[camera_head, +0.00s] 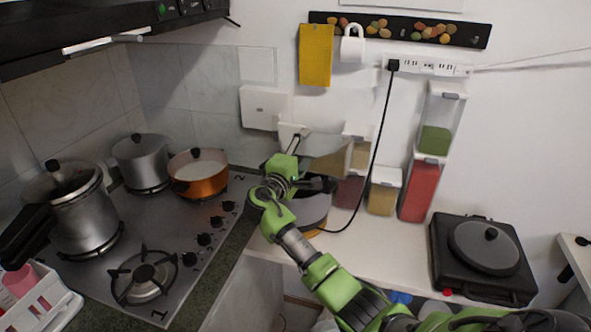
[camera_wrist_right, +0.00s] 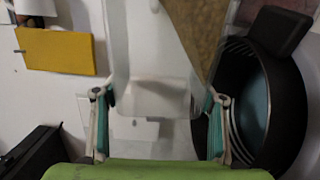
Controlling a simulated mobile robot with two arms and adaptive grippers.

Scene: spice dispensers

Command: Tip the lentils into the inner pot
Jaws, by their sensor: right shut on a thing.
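My right arm reaches in from the lower right of the head view, and its right gripper (camera_head: 287,170) is at the counter beside the stove. In the right wrist view the gripper (camera_wrist_right: 160,122) is shut on a clear dispenser (camera_wrist_right: 155,95). Brown lentils (camera_wrist_right: 200,25) lie along one side of it. In the head view the dispenser (camera_head: 328,150) is tilted over on its side, above the pot. I see no lentils falling.
Several dispensers stand against the wall, including a red one (camera_head: 418,190) and a brown one (camera_head: 383,192). A black cable (camera_head: 378,140) hangs down near the pot. A black cooker (camera_head: 484,258) is at the right. Pots, one orange (camera_head: 199,180), stand on the stove.

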